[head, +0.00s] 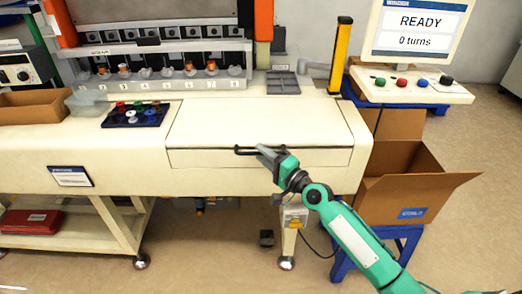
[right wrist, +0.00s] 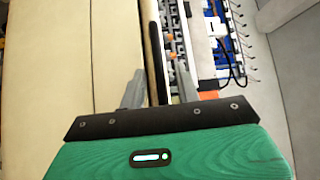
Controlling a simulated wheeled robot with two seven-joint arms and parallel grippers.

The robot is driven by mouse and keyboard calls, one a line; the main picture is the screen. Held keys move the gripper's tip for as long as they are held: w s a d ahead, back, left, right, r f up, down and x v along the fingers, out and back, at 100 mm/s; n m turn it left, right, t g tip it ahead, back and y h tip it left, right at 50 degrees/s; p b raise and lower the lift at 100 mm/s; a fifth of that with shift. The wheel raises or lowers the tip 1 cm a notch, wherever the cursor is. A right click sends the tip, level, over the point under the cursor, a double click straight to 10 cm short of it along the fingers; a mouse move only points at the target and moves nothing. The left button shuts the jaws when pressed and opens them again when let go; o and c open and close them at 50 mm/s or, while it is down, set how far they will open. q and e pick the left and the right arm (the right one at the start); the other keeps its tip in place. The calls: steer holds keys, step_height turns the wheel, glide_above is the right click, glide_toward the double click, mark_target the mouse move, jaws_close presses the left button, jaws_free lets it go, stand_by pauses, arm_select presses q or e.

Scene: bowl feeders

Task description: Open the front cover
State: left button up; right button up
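The front cover (head: 225,122) is a cream panel on the right part of the machine. It looks closed, with a thin seam along its front. A dark bar handle (head: 241,151) sits on its front face. My right gripper (head: 265,152) is at the handle's right part, coming from the lower right. In the right wrist view, the fingers (right wrist: 160,90) are spread apart, with a dark bar (right wrist: 154,50), likely the handle, running between them. A gap shows on the right finger's side; contact on the left is unclear. My left gripper is not in view.
A dark tray with coloured pieces (head: 137,114) lies left of the cover. A grey tray (head: 283,83) and a yellow post (head: 340,52) stand behind it. A screen reading READY (head: 419,24) stands over a button panel (head: 412,88). An open cardboard box (head: 400,190) is at right.

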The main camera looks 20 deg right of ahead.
steer(key=shift+w+a+r, duration=0.1)
steer(key=shift+w+a, duration=0.25)
steer(key=shift+w, duration=0.25)
jaws_close()
